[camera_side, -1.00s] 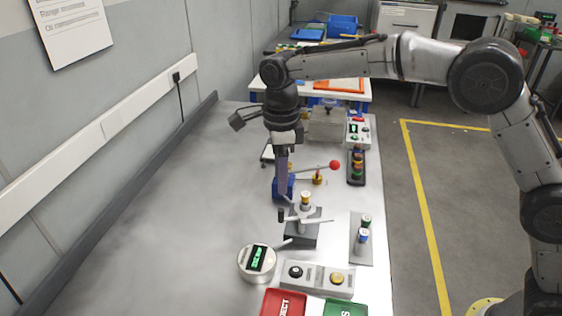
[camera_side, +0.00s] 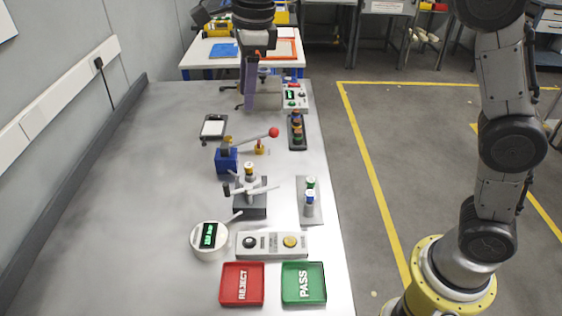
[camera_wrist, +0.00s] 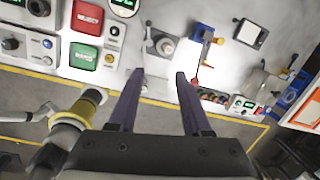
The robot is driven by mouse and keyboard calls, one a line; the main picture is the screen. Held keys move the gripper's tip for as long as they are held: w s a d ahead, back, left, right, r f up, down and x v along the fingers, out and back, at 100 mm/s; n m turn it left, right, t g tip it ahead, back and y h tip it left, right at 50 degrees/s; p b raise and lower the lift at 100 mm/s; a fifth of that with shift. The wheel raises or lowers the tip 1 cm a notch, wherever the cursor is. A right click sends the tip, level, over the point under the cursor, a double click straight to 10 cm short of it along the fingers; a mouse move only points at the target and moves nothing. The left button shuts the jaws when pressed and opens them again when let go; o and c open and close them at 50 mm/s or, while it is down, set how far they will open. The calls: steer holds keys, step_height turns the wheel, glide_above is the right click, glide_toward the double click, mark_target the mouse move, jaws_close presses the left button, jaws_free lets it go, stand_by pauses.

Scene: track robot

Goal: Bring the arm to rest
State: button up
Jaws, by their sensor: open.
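My gripper (camera_side: 249,100) hangs pointing down above the far part of the grey bench (camera_side: 150,170) in the side view. Its upper arm links run out of the top of the picture. In the wrist view my gripper (camera_wrist: 161,76) has its two purple fingers spread apart, with nothing between them. The bench objects lie well beyond the fingertips there. My gripper touches nothing that I can see.
Below are a blue lever press (camera_side: 227,160) with a red knob, a small fixture (camera_side: 249,195), a round gauge (camera_side: 209,240), a button box (camera_side: 272,244), a red REJECT tray (camera_side: 242,284) and a green PASS tray (camera_side: 304,283). The bench's left side is clear.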

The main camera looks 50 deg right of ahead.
steer(key=s+d+r+n+t, duration=0.15)
steer(key=s+d+n, duration=0.3)
steer(key=s, duration=0.45)
steer(key=s+d+r+n+t, duration=0.1)
steer(key=s+d+r+n, duration=0.2)
steer(key=s+d, duration=0.45)
steer(key=s+f+n+t, duration=0.1)
steer(key=s+f+n, duration=1)
steer(key=n, duration=0.5)
steer(key=shift+s+d+n, duration=0.2)
steer(key=shift+d+n, duration=0.15)
steer(key=shift+d, duration=0.1)
